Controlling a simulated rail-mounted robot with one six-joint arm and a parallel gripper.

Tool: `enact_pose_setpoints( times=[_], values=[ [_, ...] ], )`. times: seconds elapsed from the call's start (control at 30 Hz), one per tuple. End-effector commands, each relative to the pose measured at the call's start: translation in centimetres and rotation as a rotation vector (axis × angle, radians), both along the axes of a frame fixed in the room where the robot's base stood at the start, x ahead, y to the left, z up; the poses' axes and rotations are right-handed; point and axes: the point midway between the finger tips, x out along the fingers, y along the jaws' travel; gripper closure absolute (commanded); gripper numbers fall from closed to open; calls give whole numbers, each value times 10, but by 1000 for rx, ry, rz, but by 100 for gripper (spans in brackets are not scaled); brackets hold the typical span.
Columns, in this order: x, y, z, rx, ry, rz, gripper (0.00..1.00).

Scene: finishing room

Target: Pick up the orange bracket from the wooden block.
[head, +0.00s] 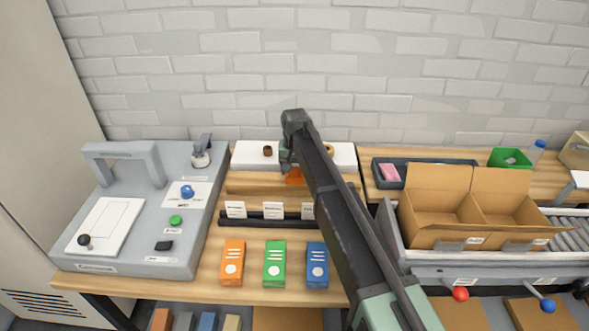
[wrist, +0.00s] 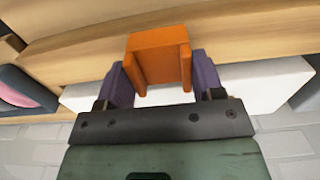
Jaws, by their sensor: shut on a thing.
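The orange bracket (head: 294,176) shows in the head view at the wooden block (head: 250,183), partly hidden by my arm. In the wrist view the bracket (wrist: 158,52) sits between the two purple fingers of my gripper (wrist: 163,80). The fingers are closed against its two sides. In the head view my gripper (head: 286,162) is at the bracket, mostly hidden behind my arm. The wooden block (wrist: 65,45) spans the wrist view beyond the bracket. I cannot tell whether the bracket still touches it.
A white block (head: 250,156) stands behind the wooden block, near the brick wall. A dark rail with labels (head: 270,218) and orange, green and blue boxes (head: 274,264) are in front. A grey control panel (head: 130,250) is left; cardboard boxes (head: 425,222) are right.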

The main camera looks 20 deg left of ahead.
Motion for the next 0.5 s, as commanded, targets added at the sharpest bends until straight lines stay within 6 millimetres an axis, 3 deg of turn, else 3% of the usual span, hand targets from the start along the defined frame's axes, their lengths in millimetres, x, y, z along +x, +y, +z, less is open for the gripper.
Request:
enact_pose_setpoints(
  times=[0.03, 0.3, 0.5],
  values=[
    [0, 0, 28, 0, 0, 0, 62],
    [0, 0, 126, 0, 0, 0, 62],
    [0, 0, 161, 0, 0, 0, 62]
  ],
)
